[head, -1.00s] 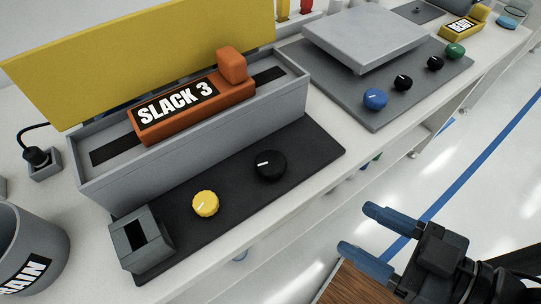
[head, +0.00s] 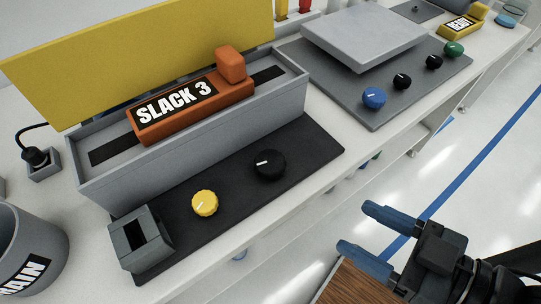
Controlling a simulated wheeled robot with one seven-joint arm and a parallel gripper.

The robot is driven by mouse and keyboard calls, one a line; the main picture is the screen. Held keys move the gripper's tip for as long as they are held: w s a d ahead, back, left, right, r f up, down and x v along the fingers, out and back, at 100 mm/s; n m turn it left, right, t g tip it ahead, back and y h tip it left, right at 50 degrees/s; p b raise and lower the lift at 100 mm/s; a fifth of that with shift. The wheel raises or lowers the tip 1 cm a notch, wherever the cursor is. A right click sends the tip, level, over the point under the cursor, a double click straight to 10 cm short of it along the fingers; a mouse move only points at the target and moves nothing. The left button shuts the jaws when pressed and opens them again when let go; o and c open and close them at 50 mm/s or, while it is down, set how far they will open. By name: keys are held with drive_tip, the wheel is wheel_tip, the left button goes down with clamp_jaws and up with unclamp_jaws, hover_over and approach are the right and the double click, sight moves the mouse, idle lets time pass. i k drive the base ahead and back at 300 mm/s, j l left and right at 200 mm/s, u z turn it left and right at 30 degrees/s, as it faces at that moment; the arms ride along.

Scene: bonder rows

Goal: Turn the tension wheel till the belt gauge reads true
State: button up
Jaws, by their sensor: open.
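A yellow knob (head: 205,203) and a black knob (head: 269,164), each with a white pointer line, stand on a dark base plate (head: 312,142) in front of a grey machine. I cannot tell which of them is the tension wheel. An orange block (head: 240,92) labelled "SLACK 3" lies along the slot on the grey housing (head: 187,165); its label is the only reading I see here. My gripper (head: 376,230) is at the lower right, off the bench's front edge, with its blue fingers apart and nothing between them. It is well away from both knobs.
A yellow panel (head: 135,55) stands behind the housing. A small grey slotted box (head: 140,240) sits left of the knobs, and a grey bin (head: 30,250) stands at far left. Another unit to the right has a blue knob (head: 374,97) and a "READY" sign (head: 461,24).

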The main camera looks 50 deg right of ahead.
sight(269, 164)
drive_tip(key=k+j, duration=1.15)
drive_tip(key=k, duration=0.3)
drive_tip(key=i, duration=0.5)
